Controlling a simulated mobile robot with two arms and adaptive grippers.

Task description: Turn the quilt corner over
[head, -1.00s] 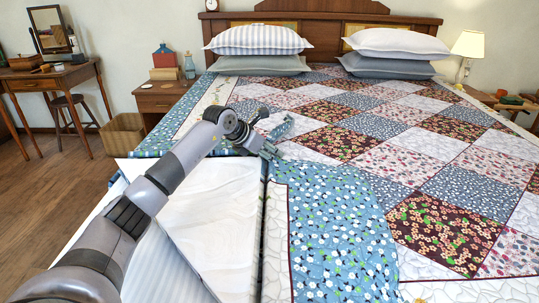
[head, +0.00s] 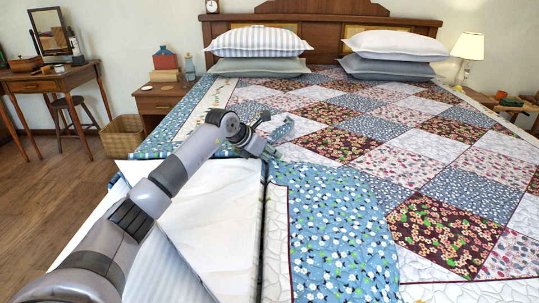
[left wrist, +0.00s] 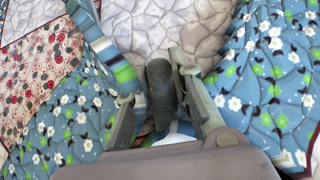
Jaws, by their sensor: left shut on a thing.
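The patchwork quilt (head: 405,150) covers most of the bed. At its near left, a blue floral part (head: 335,235) lies folded over on top of the patchwork, with a curved right edge. White bedding (head: 212,215) is bare to the left of the fold. My left gripper (head: 271,143) is at the far left end of this fold, low on the quilt, shut on quilt cloth. In the left wrist view, my left gripper (left wrist: 160,95) shows against pale quilted cloth, with blue floral cloth (left wrist: 270,75) on both sides. The exact pinch is hidden. My right gripper is out of view.
Pillows (head: 258,50) lie against the wooden headboard (head: 320,35). A nightstand (head: 160,97) with a blue bottle (head: 190,66) stands left of the bed. A lamp (head: 467,50) stands at the right. Wooden floor (head: 45,185) is open at the left.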

